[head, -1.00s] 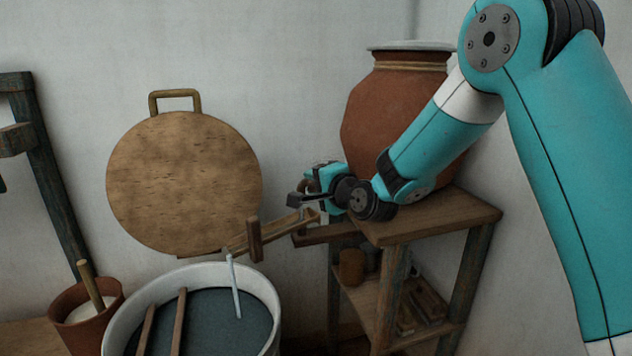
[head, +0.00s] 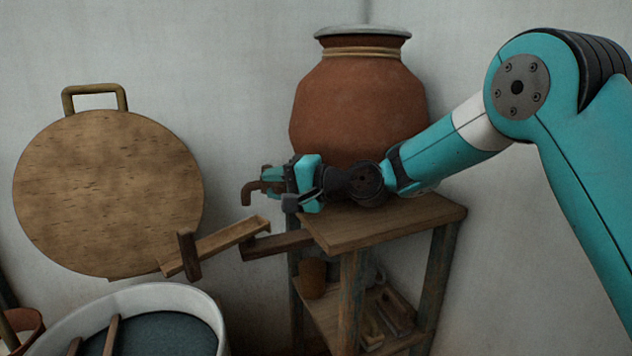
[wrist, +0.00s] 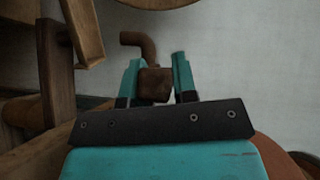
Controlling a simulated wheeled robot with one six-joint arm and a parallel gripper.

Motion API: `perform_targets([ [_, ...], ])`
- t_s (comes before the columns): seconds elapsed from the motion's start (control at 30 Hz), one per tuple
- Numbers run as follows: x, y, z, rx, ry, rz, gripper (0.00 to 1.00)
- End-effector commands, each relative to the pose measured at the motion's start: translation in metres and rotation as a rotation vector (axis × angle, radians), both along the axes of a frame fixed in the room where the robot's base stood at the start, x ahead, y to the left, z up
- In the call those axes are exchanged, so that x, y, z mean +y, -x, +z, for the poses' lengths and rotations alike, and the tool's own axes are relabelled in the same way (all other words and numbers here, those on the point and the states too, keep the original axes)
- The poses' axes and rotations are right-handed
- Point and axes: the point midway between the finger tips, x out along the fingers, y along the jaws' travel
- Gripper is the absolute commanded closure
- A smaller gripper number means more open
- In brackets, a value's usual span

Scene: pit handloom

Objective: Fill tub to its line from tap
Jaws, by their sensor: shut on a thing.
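The clay pot (head: 358,110) stands on a wooden stand. A brown tap with a bent spout (head: 249,193) shows beside it. My gripper (head: 272,181) is shut on the tap's brown block (wrist: 155,86), with the spout (wrist: 137,40) beyond the fingers in the wrist view. A wooden trough (head: 218,247) slopes down below the spout towards the white-rimmed tub (head: 195,294). The tub is cut off by the frame and holds dark liquid (head: 165,335). I see no stream at the trough's end. The tub's line cannot be made out.
The stand (head: 395,225) has a lower shelf with a small brown cup (head: 312,279) and other items. A round wooden lid (head: 108,190) leans on the wall at left. A clay bucket (head: 20,325) is at the lower left.

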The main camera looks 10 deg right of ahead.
Motion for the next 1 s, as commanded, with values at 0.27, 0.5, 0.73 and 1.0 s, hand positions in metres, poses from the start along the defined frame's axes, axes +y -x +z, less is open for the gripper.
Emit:
perform_targets([
  [0.27,0.013,0.004,-0.001,0.001,0.003,0.051,1.0],
  [0.5,0.013,0.004,-0.001,0.001,0.003,0.05,0.53],
  [0.73,0.013,0.004,-0.001,0.0,0.002,0.048,0.48],
  [1.0,-0.007,0.012,0.002,0.0,0.001,0.044,0.48],
])
